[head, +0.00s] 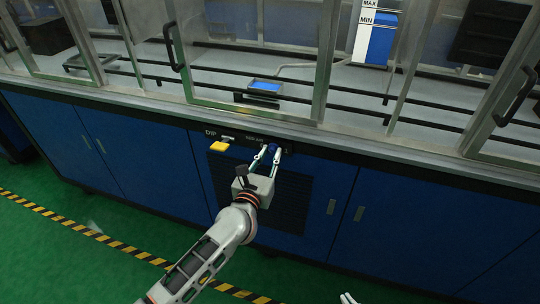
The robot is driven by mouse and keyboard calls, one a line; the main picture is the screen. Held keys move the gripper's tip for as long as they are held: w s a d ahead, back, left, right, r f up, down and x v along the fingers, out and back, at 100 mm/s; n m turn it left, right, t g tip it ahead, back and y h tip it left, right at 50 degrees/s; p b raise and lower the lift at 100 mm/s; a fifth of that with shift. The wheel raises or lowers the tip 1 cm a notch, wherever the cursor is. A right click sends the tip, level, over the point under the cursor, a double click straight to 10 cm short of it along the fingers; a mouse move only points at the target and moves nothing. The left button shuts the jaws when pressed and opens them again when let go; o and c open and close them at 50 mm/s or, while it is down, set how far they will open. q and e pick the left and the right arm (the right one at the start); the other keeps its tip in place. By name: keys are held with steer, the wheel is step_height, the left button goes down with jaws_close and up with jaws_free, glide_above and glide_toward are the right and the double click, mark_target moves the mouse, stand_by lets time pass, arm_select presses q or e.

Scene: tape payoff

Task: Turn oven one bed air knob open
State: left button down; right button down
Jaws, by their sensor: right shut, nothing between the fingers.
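A small dark blue knob (270,147) sits on the dark control strip under the counter edge, below a small white label too blurred to read surely. My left gripper (270,152) is at this knob, with its two fingers spread to either side of it. Whether the fingers touch the knob I cannot tell, and the knob's turned position is too small to read. My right gripper (348,298) shows only as pale fingertips at the bottom edge, shut and empty, well away from the panel.
A yellow piece (219,146) sits on the strip left of the knob, near a label reading DIP. Glass doors with dark handles (173,46) stand above the counter. Blue cabinets (410,225) are below. The green floor (60,255) with striped tape is clear at left.

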steer(key=shift+s+a, duration=0.1)
steer(key=shift+s, duration=0.1)
